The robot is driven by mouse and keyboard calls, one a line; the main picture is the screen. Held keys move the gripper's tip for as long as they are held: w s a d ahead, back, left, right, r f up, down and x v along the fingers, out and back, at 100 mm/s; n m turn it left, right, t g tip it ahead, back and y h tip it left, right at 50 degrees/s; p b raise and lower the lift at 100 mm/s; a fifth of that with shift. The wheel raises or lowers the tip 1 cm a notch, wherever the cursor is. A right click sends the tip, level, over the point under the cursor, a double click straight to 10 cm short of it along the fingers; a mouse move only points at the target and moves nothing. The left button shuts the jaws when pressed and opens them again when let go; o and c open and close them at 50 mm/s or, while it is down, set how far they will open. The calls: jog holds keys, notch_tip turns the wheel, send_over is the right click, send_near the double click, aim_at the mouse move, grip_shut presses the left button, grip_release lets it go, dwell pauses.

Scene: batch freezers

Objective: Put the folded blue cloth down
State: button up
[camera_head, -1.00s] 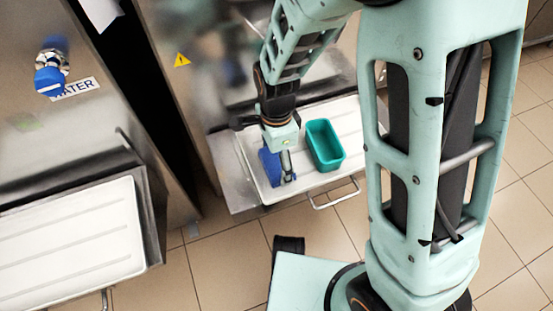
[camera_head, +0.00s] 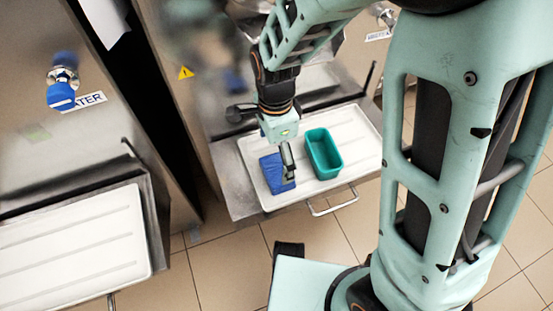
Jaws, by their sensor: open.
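The folded blue cloth (camera_head: 272,172) lies on the left part of a white ribbed tray (camera_head: 350,120), to the left of a green tub. My gripper (camera_head: 288,172) points down at the cloth's right side, and its fingers cover part of it. The gripper is open. I cannot tell whether a fingertip still touches the cloth.
The green open tub (camera_head: 323,154) stands on the same tray, close to the right of my gripper. A metal handle (camera_head: 332,205) sticks out in front. Another white tray (camera_head: 75,250) is at the lower left. A blue-handled water tap (camera_head: 61,92) is at the upper left.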

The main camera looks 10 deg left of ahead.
aim_at(276, 170)
jog(key=shift+r+p, duration=0.4)
jog(key=shift+r, duration=1.5)
jog(key=shift+d, duration=0.1)
